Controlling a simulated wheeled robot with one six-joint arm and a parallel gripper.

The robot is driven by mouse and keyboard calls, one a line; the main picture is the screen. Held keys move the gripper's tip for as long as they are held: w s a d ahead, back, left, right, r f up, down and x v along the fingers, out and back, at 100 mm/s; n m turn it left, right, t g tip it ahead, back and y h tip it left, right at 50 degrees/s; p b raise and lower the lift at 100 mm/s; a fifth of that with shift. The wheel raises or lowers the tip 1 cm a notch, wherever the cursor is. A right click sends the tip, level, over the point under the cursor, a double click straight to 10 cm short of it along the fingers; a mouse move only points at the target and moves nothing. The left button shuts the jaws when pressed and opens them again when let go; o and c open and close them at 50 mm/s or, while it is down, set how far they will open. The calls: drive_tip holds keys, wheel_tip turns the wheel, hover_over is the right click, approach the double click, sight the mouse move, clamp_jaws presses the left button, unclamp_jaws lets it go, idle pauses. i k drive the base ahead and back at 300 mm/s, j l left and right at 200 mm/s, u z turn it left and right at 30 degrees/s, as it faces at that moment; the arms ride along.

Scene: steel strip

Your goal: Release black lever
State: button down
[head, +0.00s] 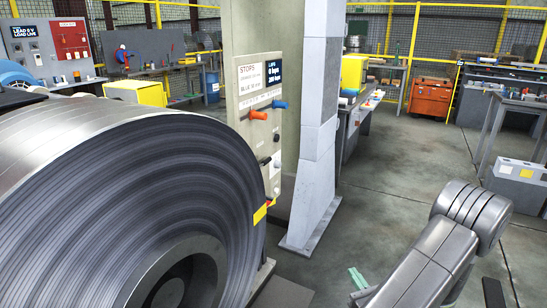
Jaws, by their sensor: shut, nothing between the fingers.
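A beige control panel (262,75) headed "STOPS" stands beside the large steel coil, on a post. A small black lever (265,160) sticks out to the left on its lower part, just right of the coil's edge. Another small black piece (277,138) sits a little above it. An orange-red lever (258,115) and a blue lever (279,104) are higher on the panel. My arm shows at the lower right, well away from the panel. My gripper itself is not in view, and nothing touches the black lever.
The steel coil (235,175) fills the left. A red lever (270,202) and a yellow tag (259,213) sit low by its edge. A grey column (318,130) stands right of the panel. A green piece (358,278) is near my arm. Floor at right is mostly clear.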

sight(268, 160)
drive_tip(key=i+l+u, duration=1.2)
drive_tip(key=l, duration=0.25)
drive_tip(key=i+l+u, duration=0.1)
drive_tip(key=l+u, duration=0.2)
drive_tip(key=l, duration=0.2)
